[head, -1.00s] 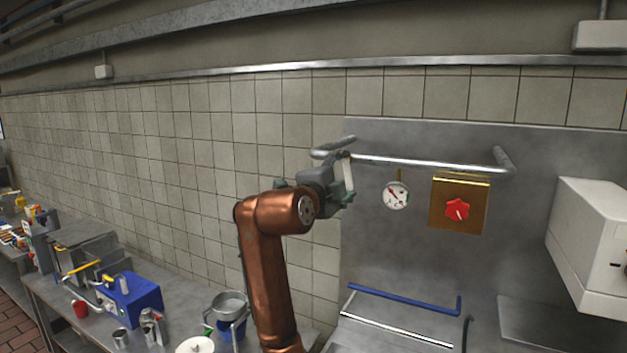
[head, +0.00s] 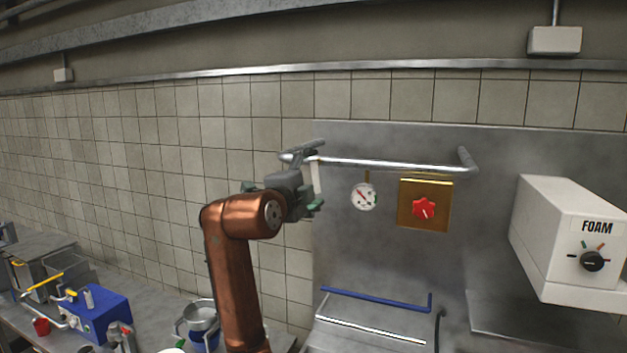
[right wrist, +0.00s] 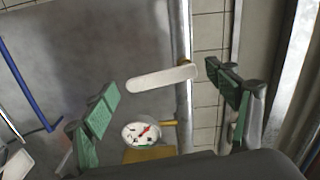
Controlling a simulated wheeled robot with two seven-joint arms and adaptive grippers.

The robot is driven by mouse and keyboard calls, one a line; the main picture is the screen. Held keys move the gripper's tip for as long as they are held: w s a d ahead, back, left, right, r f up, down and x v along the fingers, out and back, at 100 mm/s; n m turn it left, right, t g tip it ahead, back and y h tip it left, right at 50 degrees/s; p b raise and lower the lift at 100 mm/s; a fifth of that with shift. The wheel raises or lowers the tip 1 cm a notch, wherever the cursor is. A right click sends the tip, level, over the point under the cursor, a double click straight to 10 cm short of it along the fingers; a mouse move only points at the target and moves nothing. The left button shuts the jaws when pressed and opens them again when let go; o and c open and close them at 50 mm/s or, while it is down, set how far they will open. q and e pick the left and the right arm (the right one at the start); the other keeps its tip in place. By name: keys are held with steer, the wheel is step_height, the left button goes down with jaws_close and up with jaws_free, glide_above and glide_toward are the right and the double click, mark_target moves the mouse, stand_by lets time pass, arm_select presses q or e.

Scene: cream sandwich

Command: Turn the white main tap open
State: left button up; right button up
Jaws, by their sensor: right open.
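The white main tap (head: 317,178) is a flat white lever hanging down from the metal pipe (head: 385,164) on the steel wall panel. In the right wrist view the lever (right wrist: 162,77) lies nearly level across the space between my fingers, with clear gaps to the pads. My right gripper (head: 284,197) is open beside the lever, just left of it in the head view. Its green-padded fingers also show in the right wrist view (right wrist: 165,98). I cannot tell how deep the lever sits between them. My left gripper is out of view.
A round gauge (head: 364,196) and a brass plate (head: 411,214) with a red knob (head: 424,208) are right of the lever. A white FOAM box (head: 560,240) juts out at the right. A blue pipe (head: 375,298) runs below. A cluttered counter is at lower left.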

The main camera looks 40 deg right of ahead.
steer(key=shift+a, duration=0.15)
steer(key=v, duration=1.2)
